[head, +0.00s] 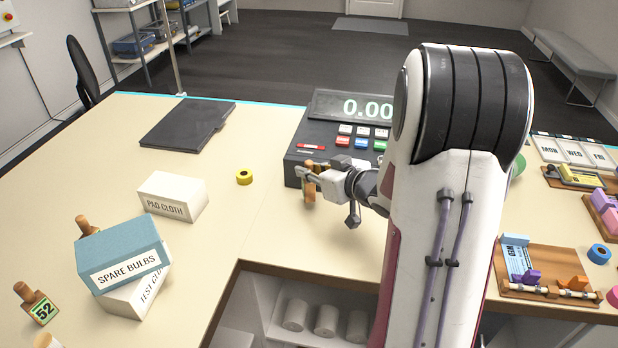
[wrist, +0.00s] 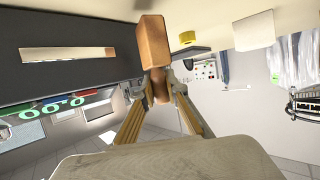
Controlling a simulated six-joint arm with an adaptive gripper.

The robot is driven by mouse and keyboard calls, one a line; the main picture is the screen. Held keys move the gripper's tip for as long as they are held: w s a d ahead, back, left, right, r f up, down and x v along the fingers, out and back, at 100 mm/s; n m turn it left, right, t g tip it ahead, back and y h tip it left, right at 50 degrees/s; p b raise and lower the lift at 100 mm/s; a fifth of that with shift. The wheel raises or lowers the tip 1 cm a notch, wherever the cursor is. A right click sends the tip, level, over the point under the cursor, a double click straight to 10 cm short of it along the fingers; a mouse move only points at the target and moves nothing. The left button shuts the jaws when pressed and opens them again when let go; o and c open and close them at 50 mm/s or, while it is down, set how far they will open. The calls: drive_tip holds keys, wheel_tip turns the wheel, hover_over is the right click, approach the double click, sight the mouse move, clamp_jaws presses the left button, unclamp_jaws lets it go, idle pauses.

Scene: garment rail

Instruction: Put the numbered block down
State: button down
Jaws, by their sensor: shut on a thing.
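My gripper (head: 309,178) is shut on a brown wooden block with a narrower handle (head: 309,192), in front of the cash register's left front corner. In the wrist view the block (wrist: 152,42) juts out beyond the fingertips (wrist: 160,90), which close on its handle. No number shows on its visible faces. Whether it touches the table or the register I cannot tell. Another wooden block, marked 52 (head: 41,309), with a peg handle, stands at the table's left front. A similar wooden handle (head: 83,225) shows behind the spare bulbs box.
The cash register (head: 310,145) stands close behind my gripper. A blue SPARE BULBS box (head: 124,255) rests on a white box (head: 137,298); a PAD CLOTH box (head: 172,196), yellow tape roll (head: 244,177) and dark folder (head: 187,125) lie left. Bare table (head: 235,215) lies between them and my gripper.

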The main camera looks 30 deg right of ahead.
drive_tip(key=shift+f, duration=1.2)
drive_tip(key=shift+f, duration=0.15)
drive_tip(key=c, duration=2)
unclamp_jaws()
drive_tip(key=shift+r, duration=0.2)
drive_tip(key=shift+s+d+r, duration=0.1)
drive_tip(key=shift+s+r, duration=0.1)
drive_tip(key=shift+s, duration=0.4)
drive_tip(key=shift+v, duration=5.35)
